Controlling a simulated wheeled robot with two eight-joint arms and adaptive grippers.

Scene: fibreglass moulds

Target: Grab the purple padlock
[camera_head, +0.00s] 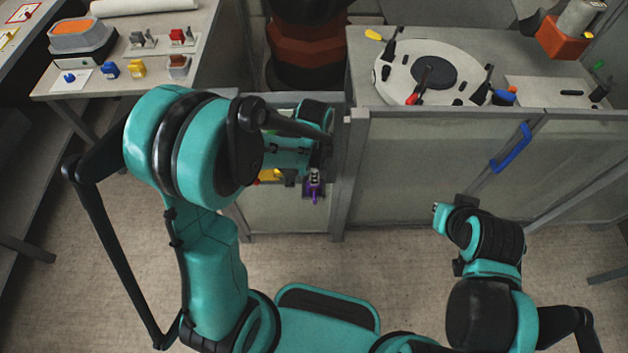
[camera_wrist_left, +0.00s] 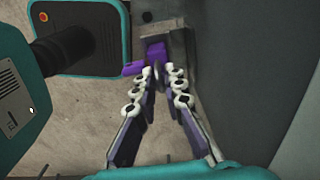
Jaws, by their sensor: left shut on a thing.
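The purple padlock (camera_head: 314,188) shows low in front of the grey cabinet, at the end of my left arm. In the left wrist view the padlock (camera_wrist_left: 155,52) is at the tips of my left gripper (camera_wrist_left: 157,72), against a grey metal bracket (camera_wrist_left: 165,33). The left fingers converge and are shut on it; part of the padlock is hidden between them. In the head view the left gripper (camera_head: 315,174) is small and partly covered by my own arm. My right gripper (camera_head: 440,209) is folded at lower right, away from the padlock; its finger opening is unclear.
A yellow object (camera_head: 270,175) is on the cabinet front beside the padlock. Grey cabinet panels (camera_head: 410,160) stand close to the right of my left arm. A bench (camera_head: 205,25) at upper left holds small coloured padlocks (camera_head: 137,69). A round white plate (camera_head: 398,70) lies on the cabinet top.

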